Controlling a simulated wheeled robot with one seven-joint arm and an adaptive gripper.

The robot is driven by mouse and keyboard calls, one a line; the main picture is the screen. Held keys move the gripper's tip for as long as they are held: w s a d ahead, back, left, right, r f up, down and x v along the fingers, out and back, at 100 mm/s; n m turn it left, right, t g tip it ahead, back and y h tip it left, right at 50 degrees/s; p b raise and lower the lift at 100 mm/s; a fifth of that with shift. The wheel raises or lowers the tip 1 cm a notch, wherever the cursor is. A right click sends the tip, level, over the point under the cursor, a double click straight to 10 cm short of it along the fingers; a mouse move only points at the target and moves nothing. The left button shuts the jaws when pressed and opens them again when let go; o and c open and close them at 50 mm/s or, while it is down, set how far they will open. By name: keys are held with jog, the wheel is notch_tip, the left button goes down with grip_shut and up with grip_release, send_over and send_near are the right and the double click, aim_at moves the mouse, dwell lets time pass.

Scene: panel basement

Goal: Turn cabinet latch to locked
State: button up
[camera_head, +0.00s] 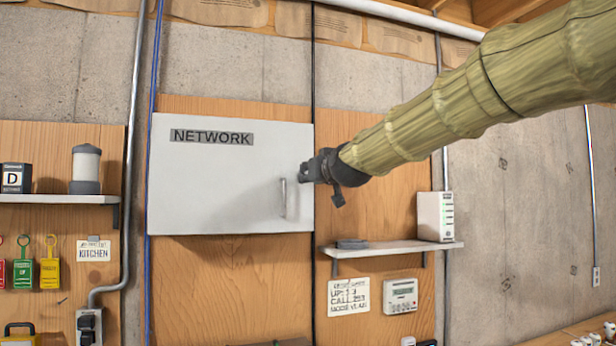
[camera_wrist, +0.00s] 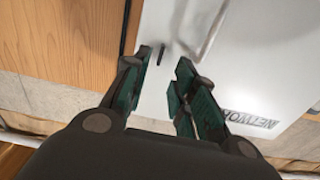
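The white cabinet (camera_head: 215,190) labelled NETWORK is on the wall, its door looking closed. The head view shows a vertical bar handle (camera_head: 290,198) near the door's right edge. My gripper (camera_head: 304,172) is just above and right of that handle, in front of the door's right edge. In the wrist view, the gripper (camera_wrist: 165,58) is open, its teal-padded fingers apart. A small thin dark piece (camera_wrist: 161,54), apparently the latch, shows in the gap between the fingertips. I cannot tell whether they touch it. The handle (camera_wrist: 208,30) is beside it. In the head view my gripper hides the latch.
A shelf (camera_head: 385,249) with a white box (camera_head: 435,216) is on the right, below my arm. A left shelf (camera_head: 60,199) holds a canister (camera_head: 86,168). A conduit (camera_head: 134,130) runs left of the cabinet. Wall space left of the handle is clear.

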jog(key=shift+v, duration=2.55)
